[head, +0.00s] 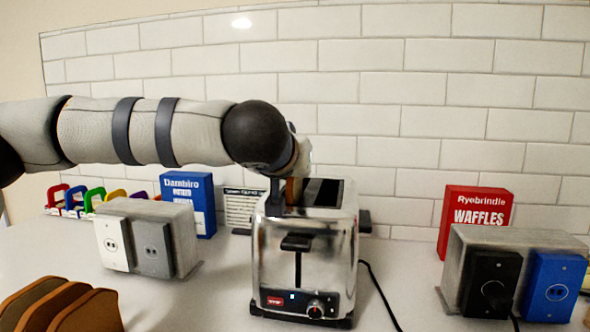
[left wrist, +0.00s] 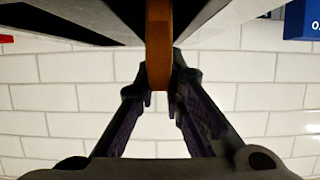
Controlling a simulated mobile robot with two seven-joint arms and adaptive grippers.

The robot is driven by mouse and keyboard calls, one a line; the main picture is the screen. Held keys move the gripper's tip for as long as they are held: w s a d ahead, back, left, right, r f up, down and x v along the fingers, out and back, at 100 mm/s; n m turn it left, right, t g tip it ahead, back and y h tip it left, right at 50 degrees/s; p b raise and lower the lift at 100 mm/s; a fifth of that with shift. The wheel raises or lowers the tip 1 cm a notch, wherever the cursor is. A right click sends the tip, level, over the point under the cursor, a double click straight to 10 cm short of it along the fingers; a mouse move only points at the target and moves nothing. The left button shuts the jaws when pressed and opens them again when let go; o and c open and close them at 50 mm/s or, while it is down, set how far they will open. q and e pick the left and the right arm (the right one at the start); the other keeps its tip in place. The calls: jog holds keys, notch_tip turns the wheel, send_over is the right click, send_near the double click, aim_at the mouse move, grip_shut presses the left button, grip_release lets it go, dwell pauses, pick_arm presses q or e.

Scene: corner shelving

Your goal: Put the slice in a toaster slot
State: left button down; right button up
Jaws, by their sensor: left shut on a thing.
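The chrome toaster (head: 306,250) stands on the counter with its lever raised on the front face. Its right slot (head: 321,192) looks empty and dark. My left gripper (head: 288,187) is over the left side of the toaster's top, shut on a brown bread slice (head: 294,190). My right gripper is out of view.
Several bread slices (head: 62,305) stand at the front left. Grey outlet boxes (head: 184,228) and (head: 462,250) flank the toaster. A blue Dambiro box (head: 188,203) and a red waffles box (head: 474,216) stand near the tiled wall. A black cord (head: 380,292) runs right of the toaster.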

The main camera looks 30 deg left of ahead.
pick_arm(q)
jog(key=shift+f, duration=0.15)
jog(key=c, duration=1.7)
grip_release()
jog(key=v, duration=1.1)
jog(key=shift+d+r, duration=0.1)
jog(key=shift+r, duration=0.2)
jog(key=shift+s+d+r, duration=0.1)
jog(key=shift+s, duration=0.3)
